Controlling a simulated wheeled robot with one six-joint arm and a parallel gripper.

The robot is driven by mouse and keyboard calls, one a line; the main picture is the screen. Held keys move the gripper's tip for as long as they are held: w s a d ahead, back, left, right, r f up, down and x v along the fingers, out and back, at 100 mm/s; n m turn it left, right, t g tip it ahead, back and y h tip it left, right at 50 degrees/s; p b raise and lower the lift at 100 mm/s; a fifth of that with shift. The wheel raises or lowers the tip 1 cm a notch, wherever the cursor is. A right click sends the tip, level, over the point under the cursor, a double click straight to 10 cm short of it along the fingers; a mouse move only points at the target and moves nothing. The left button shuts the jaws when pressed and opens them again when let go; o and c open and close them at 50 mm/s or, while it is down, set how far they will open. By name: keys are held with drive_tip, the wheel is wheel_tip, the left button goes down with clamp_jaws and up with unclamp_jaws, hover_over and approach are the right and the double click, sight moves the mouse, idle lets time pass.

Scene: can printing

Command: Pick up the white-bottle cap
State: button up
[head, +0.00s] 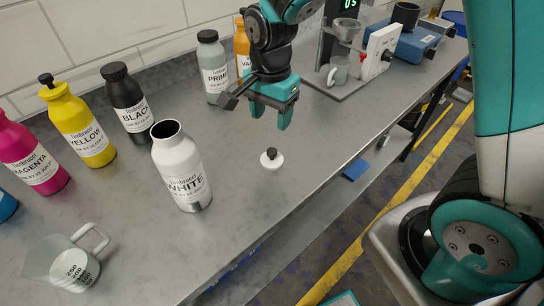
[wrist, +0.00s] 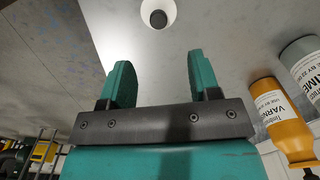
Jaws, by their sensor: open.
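The white-bottle cap (head: 271,159) lies on the grey bench, a white disc with a dark knob on top. It also shows at the top edge of the wrist view (wrist: 157,14), partly cut off. The open white bottle (head: 182,168) stands upright to its left. My gripper (head: 270,112) is open and empty, above the bench and a little beyond the cap. In the wrist view, its two teal fingers (wrist: 160,82) are apart with nothing between them, and the cap is beyond the fingertips.
Capped black (head: 127,100), yellow (head: 78,125) and magenta (head: 32,157) bottles stand at left. The primer bottle (head: 213,70) and orange varnish bottle (head: 242,48) stand behind my gripper. A measuring jug (head: 72,262) stands front left. The bench around the cap is clear; its front edge is near.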

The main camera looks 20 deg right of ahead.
sight(271, 151)
wheel_tip(271, 151, down, 12)
drive_tip(key=shift+s+r+p, duration=0.15)
drive_tip(key=shift+r+p, duration=0.1)
drive_tip(key=shift+p, duration=0.75)
drive_tip(key=c, duration=1)
